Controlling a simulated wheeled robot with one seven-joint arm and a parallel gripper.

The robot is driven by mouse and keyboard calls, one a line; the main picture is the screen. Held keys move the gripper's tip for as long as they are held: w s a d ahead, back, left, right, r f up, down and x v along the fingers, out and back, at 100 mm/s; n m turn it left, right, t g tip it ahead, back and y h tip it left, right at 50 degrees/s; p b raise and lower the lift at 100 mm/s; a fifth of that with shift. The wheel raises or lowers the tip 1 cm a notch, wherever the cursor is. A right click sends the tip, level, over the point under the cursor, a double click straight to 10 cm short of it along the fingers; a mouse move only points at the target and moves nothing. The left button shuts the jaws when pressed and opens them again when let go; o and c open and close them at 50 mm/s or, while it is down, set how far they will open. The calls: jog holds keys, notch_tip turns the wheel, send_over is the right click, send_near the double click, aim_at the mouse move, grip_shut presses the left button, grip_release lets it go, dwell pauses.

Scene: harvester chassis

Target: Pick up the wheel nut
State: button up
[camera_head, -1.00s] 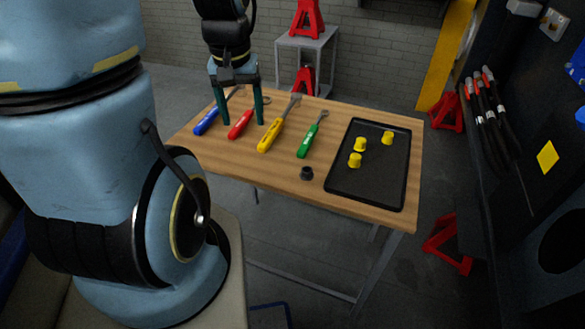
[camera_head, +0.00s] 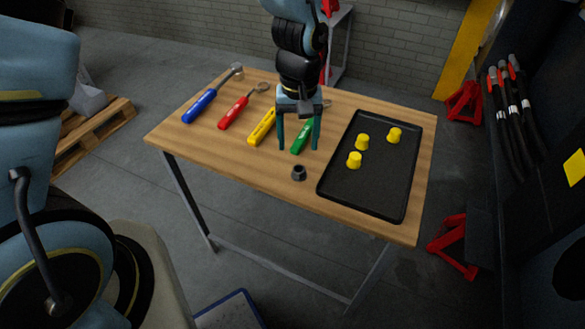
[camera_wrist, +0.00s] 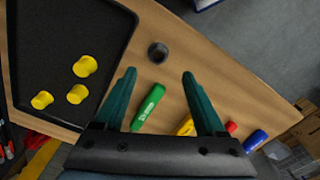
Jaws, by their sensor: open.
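The wheel nut (camera_head: 299,173) is a small dark ring on the wooden table (camera_head: 235,165), near its front edge and just left of the black tray. It also shows in the wrist view (camera_wrist: 158,52), ahead of the fingertips and roughly between their lines. My gripper (camera_head: 299,148) is open and empty, with its two teal fingers pointing down above the table, behind the nut in the head view. In the wrist view my gripper (camera_wrist: 158,75) has its fingers spread wide. The nut is apart from both fingers and fully visible.
A black tray (camera_head: 347,194) with several yellow caps (camera_head: 362,142) lies right of the nut. Blue (camera_head: 200,106), red (camera_head: 234,112), yellow (camera_head: 262,127) and green (camera_head: 302,137) handled tools lie along the table's back left. The table around the nut is clear.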

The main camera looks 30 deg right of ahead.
aim_at(299, 165)
jog(key=shift+s+d+f+p, duration=0.1)
jog(key=shift+f+p, duration=0.5)
jog(key=shift+f, duration=1.45)
jog(key=shift+s+f+p, duration=0.1)
jog(key=shift+f+p, duration=0.5)
jog(key=shift+f, duration=1.4)
jog(key=shift+c, duration=0.2)
grip_shut()
